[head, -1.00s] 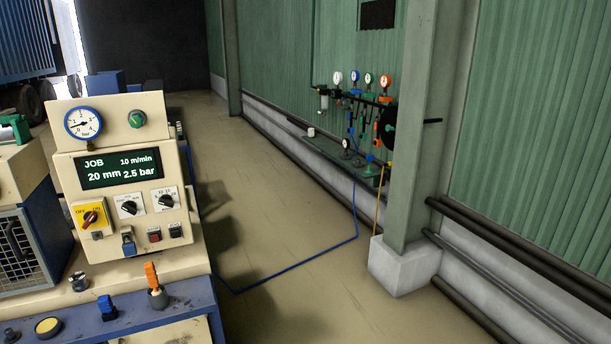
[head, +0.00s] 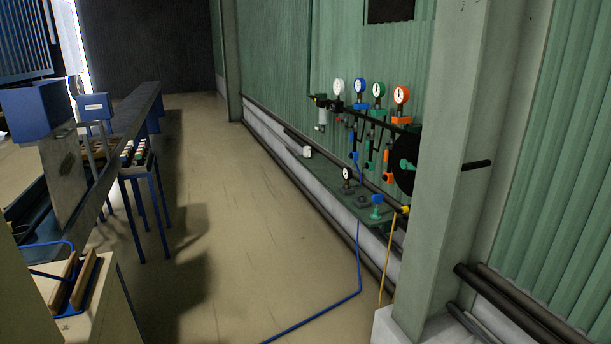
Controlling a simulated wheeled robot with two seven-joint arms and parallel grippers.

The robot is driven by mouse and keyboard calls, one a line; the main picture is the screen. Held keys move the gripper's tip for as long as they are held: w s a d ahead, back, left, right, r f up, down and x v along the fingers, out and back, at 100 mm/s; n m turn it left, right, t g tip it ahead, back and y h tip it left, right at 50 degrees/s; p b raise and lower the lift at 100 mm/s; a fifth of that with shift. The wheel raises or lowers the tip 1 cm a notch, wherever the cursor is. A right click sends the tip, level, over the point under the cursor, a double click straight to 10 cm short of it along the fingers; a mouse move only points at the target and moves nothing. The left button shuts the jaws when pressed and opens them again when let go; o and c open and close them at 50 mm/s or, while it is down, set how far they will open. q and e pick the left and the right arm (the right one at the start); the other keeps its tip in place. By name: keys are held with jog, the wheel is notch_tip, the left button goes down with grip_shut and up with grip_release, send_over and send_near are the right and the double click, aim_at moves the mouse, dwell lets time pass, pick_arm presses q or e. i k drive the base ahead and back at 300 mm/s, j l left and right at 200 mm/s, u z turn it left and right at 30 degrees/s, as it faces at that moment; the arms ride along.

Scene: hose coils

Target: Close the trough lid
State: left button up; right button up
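A long dark trough-like channel (head: 30,193) runs along the left side, partly cut off by the left edge. A flat grey panel (head: 63,170) stands upright at it and may be the raised lid; I cannot tell for sure. A long grey rail (head: 136,107) runs away behind the panel. Neither of my grippers is in the head view.
A blue-legged stand (head: 140,185) with small coloured items is beside the rail. A cream cabinet (head: 95,315) with wooden blocks is at lower left. A wall panel with gauges (head: 370,110) and a green pillar (head: 450,150) are on the right. The floor (head: 235,220) between is clear, except a blue hose (head: 330,305).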

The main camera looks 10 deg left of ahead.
aim_at(61, 158)
jog(key=i+j+u, duration=0.15)
jog(key=i+u, duration=0.75)
jog(key=i+l+u, duration=0.1)
jog(key=i+u, duration=0.2)
jog(key=u, duration=0.15)
jog(key=i+l+u, duration=0.4)
jog(key=i+u, duration=0.4)
